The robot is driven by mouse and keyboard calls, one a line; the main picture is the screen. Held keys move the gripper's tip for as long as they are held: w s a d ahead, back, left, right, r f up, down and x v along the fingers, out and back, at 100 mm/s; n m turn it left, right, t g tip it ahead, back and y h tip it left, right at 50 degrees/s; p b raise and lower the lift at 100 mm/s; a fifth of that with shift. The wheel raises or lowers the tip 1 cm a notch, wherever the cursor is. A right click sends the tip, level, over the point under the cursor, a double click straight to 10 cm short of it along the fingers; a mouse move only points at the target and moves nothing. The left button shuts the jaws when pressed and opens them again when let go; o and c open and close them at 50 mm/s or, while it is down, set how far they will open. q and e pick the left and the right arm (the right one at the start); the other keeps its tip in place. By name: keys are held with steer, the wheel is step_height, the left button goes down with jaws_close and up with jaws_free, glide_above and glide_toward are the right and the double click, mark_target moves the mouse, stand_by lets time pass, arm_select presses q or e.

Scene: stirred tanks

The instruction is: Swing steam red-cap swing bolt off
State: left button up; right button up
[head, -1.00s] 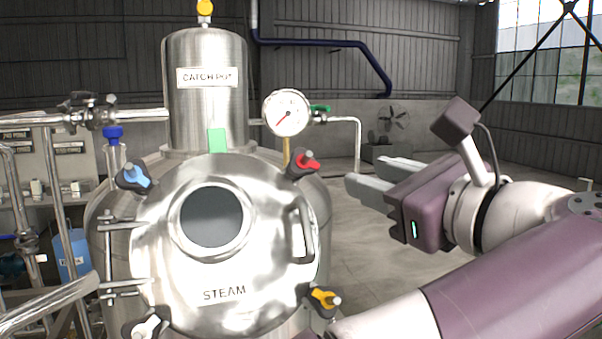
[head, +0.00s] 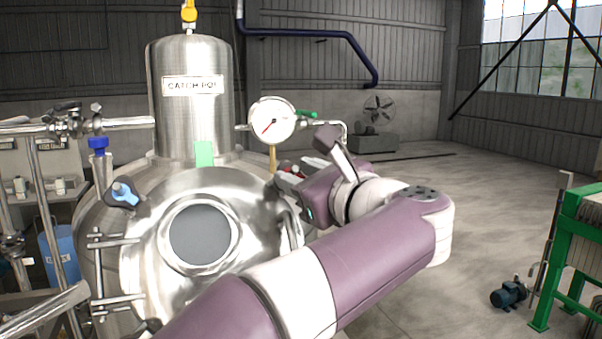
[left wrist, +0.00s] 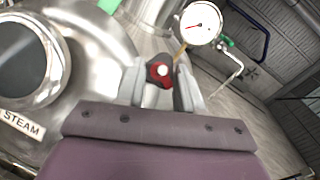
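The steam manway lid (head: 255,197) is a round steel cover with a dark round window, on the vessel below the catch pot. Its red-cap swing bolt (left wrist: 159,74) is at the lid's upper right rim, upright at the rim as far as I can tell. My left gripper (left wrist: 158,84) is open, with one finger on each side of the red cap. A gap shows at the right finger; contact at the left finger is unclear. In the head view my left gripper (head: 296,170) mostly hides the bolt. My right gripper is not in view.
A pressure gauge (head: 272,120) with a green-handled valve stands just behind the bolt. A blue-cap bolt (head: 124,195) is at the lid's upper left. My left arm covers the lid's lower right.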

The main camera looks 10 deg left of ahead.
arm_select(q)
steer(key=shift+d, duration=0.1)
jaws_close()
stand_by(1.2)
